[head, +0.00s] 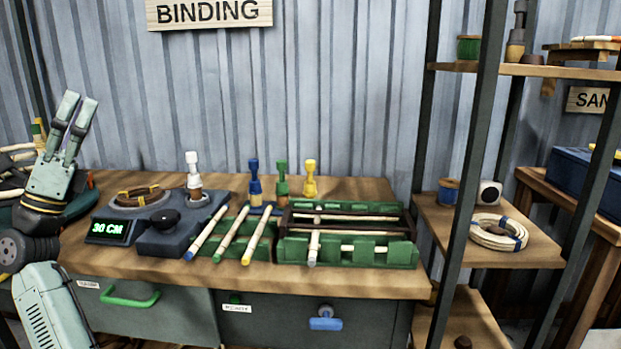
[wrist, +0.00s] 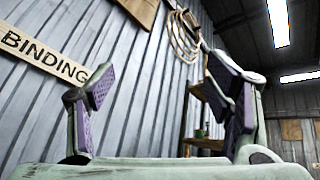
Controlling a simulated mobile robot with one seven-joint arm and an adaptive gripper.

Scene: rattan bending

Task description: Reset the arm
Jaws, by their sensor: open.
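My gripper (head: 77,122) is at the left of the head view, raised above the left end of the workbench with its fingers pointing up. Its fingers are apart and nothing is between them. In the wrist view my gripper (wrist: 165,115) is also open and empty, with purple pads on the inner faces. Beyond the fingers are the corrugated wall and the BINDING sign (wrist: 42,55). The gripper touches nothing that I can see.
Drawers (head: 270,322) are below. A shelf rack (head: 545,252) with a rattan coil (head: 497,233) stands at right.

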